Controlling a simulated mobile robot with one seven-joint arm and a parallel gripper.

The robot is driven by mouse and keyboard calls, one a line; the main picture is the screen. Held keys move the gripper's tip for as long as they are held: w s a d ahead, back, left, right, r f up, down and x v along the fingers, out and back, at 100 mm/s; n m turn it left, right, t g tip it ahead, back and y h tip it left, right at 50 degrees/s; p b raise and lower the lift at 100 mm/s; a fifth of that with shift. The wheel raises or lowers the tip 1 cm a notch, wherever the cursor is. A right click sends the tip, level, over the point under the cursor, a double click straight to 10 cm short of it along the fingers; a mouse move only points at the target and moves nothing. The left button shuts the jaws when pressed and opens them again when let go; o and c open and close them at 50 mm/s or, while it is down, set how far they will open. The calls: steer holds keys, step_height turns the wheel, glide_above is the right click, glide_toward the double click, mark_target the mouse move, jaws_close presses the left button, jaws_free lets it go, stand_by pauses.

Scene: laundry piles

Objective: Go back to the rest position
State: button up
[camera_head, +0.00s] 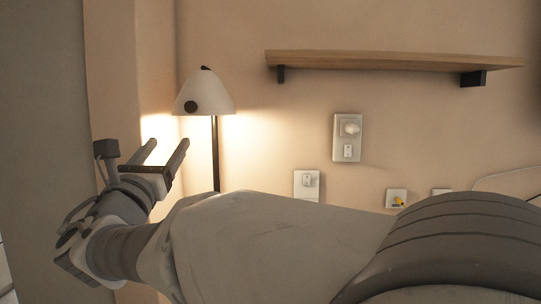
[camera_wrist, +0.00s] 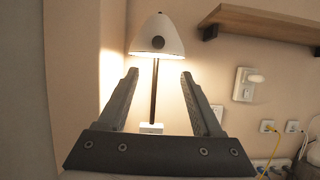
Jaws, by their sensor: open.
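My gripper (camera_head: 169,146) is at the left in the head view, raised in the air and pointing up towards the wall side. Its two fingers stand apart with nothing between them. In the wrist view my gripper (camera_wrist: 160,78) also shows open and empty, with the lamp behind the gap. My arm stretches across the bottom of the head view and hides what lies below it.
A lit lamp (camera_head: 205,94) with a white shade on a dark pole stands beyond my gripper, near the wall corner. A wooden shelf (camera_head: 390,62) is at the upper right. Wall sockets (camera_head: 347,137) sit below it. A yellow cable (camera_wrist: 272,150) hangs at the right.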

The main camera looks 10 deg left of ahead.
steer(key=w+d+f+m+g+h, duration=0.2)
steer(key=d+f+m+h, duration=0.15)
steer(key=d, duration=0.55)
steer(key=w+d+f+m+g+h, duration=0.1)
steer(key=d+f+m+g+h, duration=0.25)
steer(key=d, duration=0.65)
steer(key=s+d+f+m+g+h, duration=0.1)
steer(key=s+d+f+m+g, duration=0.15)
steer(key=d+m, duration=0.35)
steer(key=s+d+f+m+g+h, duration=0.1)
steer(key=s+d+f+m+g, duration=0.2)
steer(key=d, duration=0.5)
steer(key=s+d+f+m+g+y, duration=0.2)
steer(key=s+d+f+m+g, duration=0.3)
steer(key=s+d+f+m, duration=0.45)
steer(key=s+a+f+m+y, duration=0.3)
steer(key=s+f+m+y, duration=0.3)
steer(key=s+m, duration=0.45)
step_height(320, 180, up, 21)
steer(key=w+p, duration=0.1)
steer(key=p, duration=2)
steer(key=shift+w+r+m+g+h+p, duration=0.15)
steer(key=shift+w+m+g+h+p, duration=0.15)
steer(key=shift+g+p, duration=0.1)
